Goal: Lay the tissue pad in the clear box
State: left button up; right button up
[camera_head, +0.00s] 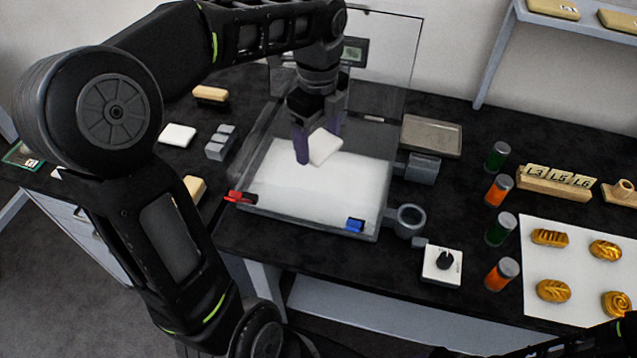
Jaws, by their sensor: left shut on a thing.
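My left gripper (318,142) reaches down from above with its purple fingers shut on a small white tissue pad (326,148). The pad is tilted and appears to be held above the white floor of the clear box. The clear box (310,227) stands in the middle of the black table, with a transparent panel (385,60) raised at its back. My right gripper does not show.
Left of the box lie a white pad (177,135), grey blocks (220,143) and tan blocks (210,93). To the right are a metal tray (431,136), a ring holder (410,217), a knob box (442,264), several capped vials (500,229) and a white sheet (585,272) with gilt pieces.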

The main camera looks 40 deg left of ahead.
pick_arm(q)
send_over(318, 182)
jog(key=shift+f, duration=3.1)
jog(key=shift+f, duration=1.9)
jog(key=shift+f, duration=0.2)
jog(key=o, duration=1.3)
jog(key=shift+r, duration=0.1)
notch_tip(318, 182, up, 12)
jog(key=shift+d+r, duration=0.1)
jog(key=shift+r, duration=0.05)
